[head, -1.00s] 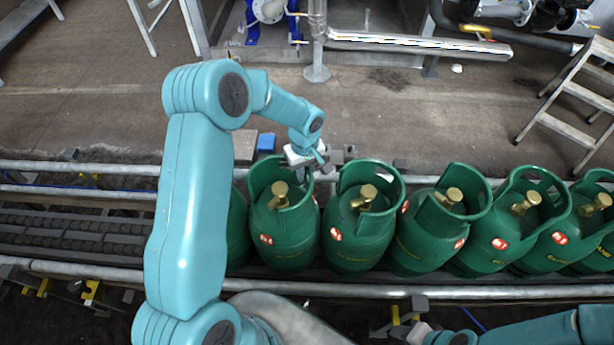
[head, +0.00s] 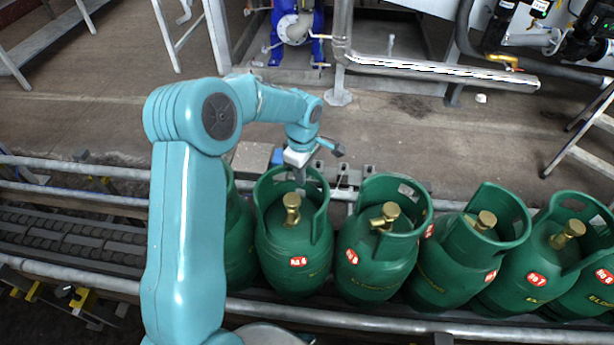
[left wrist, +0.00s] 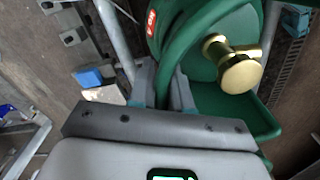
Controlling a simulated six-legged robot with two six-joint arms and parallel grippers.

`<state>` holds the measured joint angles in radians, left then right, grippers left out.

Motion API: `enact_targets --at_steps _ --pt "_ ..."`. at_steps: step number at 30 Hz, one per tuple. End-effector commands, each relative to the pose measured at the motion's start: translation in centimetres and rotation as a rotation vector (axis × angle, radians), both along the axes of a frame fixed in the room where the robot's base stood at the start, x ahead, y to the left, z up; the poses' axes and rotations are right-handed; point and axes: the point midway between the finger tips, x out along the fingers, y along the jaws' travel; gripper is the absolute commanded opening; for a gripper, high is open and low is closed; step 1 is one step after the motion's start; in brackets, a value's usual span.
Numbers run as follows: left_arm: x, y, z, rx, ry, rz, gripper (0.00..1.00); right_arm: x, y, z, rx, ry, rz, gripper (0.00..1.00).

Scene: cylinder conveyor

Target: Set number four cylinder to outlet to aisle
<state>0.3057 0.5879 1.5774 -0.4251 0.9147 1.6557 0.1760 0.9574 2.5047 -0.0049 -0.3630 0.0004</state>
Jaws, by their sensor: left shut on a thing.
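The number four cylinder (head: 293,245) is green, with a brass valve, an open collar and a small red label whose digit is hard to read. It stands upright in the row on the conveyor (head: 80,240). My left gripper (head: 301,176) is at the far side of its collar. In the left wrist view, the fingers of the left gripper (left wrist: 163,92) are shut on the green collar rim of this cylinder (left wrist: 212,65), beside the brass valve. My right gripper is not in view. No outlet to the aisle can be made out clearly.
A green cylinder (head: 238,245) stands close on the left, partly behind my arm. Another cylinder (head: 375,262) and several more stand close on the right. Rails (head: 400,325) run along the conveyor. Beyond it lies open floor (head: 400,135), with pipework (head: 440,70) and a stepladder (head: 590,135).

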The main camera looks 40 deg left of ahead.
Motion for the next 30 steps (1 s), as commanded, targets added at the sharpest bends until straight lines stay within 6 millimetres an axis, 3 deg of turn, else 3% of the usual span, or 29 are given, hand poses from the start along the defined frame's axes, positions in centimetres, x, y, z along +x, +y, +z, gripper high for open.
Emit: enact_targets --at_steps 17,18,20,30 --pt "0.1 0.71 0.56 0.009 -0.012 0.035 0.0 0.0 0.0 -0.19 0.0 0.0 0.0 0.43" --pt "0.1 0.72 0.56 0.009 -0.012 0.035 0.24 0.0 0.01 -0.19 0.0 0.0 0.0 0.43" --pt "0.08 0.69 0.5 0.009 -0.01 0.035 0.4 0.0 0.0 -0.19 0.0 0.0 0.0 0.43" --pt "0.0 0.41 0.57 0.003 -0.006 0.034 0.4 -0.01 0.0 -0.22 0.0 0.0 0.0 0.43"
